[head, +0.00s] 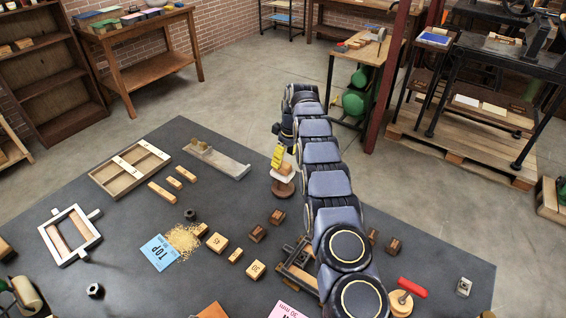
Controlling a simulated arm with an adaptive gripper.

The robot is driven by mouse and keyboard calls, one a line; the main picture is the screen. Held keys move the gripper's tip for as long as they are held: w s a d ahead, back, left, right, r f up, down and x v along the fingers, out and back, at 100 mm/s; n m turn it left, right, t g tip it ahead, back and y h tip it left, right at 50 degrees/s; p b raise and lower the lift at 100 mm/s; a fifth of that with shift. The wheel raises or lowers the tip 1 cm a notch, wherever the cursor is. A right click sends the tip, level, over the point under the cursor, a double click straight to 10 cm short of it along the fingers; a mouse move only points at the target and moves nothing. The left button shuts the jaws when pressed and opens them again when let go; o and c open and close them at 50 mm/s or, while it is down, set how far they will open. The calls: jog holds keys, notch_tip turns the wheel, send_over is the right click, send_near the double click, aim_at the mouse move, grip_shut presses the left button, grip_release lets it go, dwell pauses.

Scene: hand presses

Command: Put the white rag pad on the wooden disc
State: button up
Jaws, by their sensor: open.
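The white rag pad (283,176) is a pale slab with a tan wooden block on top, near the far right edge of the dark table. It appears to rest on the reddish-brown wooden disc (283,190), whose lower part shows beneath it; exact contact is hard to tell at this size. My gripper (278,158), with yellow fingers, is open and points down just above and left of the tan block. Whether the fingers touch the block cannot be told.
The dark table (130,215) carries a wooden divided tray (130,168), a long grey tray (217,162), a white frame (69,234), a blue card (159,252) and several stamp blocks (217,242). My arm crosses the table's right half.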

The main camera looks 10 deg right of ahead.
aim_at(288, 164)
jog(key=s+r+m, duration=0.1)
jog(key=s+r, duration=0.3)
jog(key=r, duration=0.5)
jog(key=s+r+m, duration=0.1)
jog(key=s+r, duration=0.4)
jog(key=r, duration=0.3)
jog(key=s+a+r+m+g, duration=0.1)
jog(key=s+r+m, duration=0.15)
jog(key=s, duration=1.05)
jog(key=s+a+r+m+g, duration=0.1)
jog(key=s+r+m, duration=0.15)
jog(key=s, duration=0.95)
jog(key=s+f+m+h, duration=0.1)
jog(key=s+f+m, duration=0.1)
jog(key=s, duration=1.4)
jog(key=shift+f+g, duration=0.4)
jog(key=shift+f, duration=0.5)
